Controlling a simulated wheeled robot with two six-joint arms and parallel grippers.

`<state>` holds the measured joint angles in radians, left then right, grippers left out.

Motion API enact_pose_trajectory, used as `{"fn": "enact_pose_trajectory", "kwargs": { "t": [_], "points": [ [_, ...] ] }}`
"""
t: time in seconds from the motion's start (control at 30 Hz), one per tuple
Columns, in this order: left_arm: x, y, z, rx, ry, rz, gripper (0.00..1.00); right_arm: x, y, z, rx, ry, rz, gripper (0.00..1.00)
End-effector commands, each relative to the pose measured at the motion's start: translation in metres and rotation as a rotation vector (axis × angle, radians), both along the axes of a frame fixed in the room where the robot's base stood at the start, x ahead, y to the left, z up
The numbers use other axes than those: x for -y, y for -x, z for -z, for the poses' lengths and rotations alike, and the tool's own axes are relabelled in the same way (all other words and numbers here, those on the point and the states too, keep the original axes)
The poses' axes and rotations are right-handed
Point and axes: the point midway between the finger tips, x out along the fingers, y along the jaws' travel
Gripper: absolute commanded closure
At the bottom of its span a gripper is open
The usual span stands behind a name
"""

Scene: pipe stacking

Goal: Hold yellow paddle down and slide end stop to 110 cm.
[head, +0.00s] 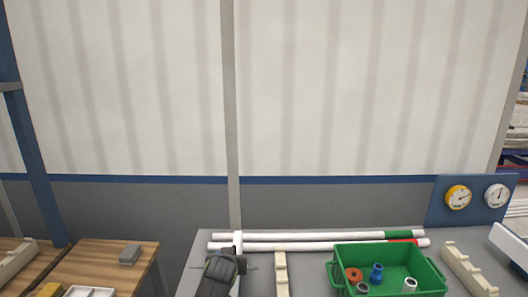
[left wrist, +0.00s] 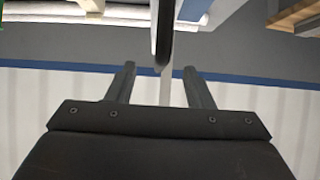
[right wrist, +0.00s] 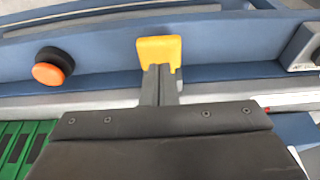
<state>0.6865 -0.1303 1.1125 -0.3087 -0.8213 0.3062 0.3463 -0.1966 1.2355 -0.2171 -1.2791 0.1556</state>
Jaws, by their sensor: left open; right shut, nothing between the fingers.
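The yellow paddle (right wrist: 158,50) shows in the right wrist view, on a blue frame. My right gripper (right wrist: 160,70) is shut with nothing between its fingers, its tips at the paddle's lower edge; I cannot tell whether they press on it. The right gripper is not visible in the head view. My left gripper (left wrist: 160,72) is open and empty in the left wrist view. A dark arm part, seemingly my left one, shows at the near edge of the grey table in the head view. I cannot make out the end stop or the 110 cm mark.
An orange-capped black knob (right wrist: 52,68) sits left of the paddle. White pipes (head: 300,246) lie along the grey table, behind a green bin (head: 388,262) of fittings. Two dials (head: 458,197) stand at the right. A wooden table (head: 95,262) is at the left.

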Motion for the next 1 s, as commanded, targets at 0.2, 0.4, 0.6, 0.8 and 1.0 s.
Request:
{"fn": "enact_pose_trajectory", "kwargs": {
  "t": [0.2,0.4,0.6,0.8,1.0],
  "points": [
    [0.0,-0.001,0.001,0.001,0.0,0.0,0.53,0.0,0.0,0.0,0.0,0.0,0.0,1.0],
    [0.0,-0.001,0.0,0.001,0.0,0.0,0.53,0.0,0.0,0.001,0.0,0.0,0.0,1.0],
    [0.0,-0.001,0.001,0.0,0.0,0.0,0.53,0.0,0.0,0.01,-0.001,0.001,0.0,1.0],
    [0.0,-0.001,0.001,0.0,0.0,0.0,0.53,0.0,0.0,0.02,-0.001,0.001,-0.001,1.0],
    [0.0,-0.001,0.001,0.0,0.0,0.0,0.53,0.0,0.0,0.03,-0.001,0.0,-0.001,1.0]
  ]
}}
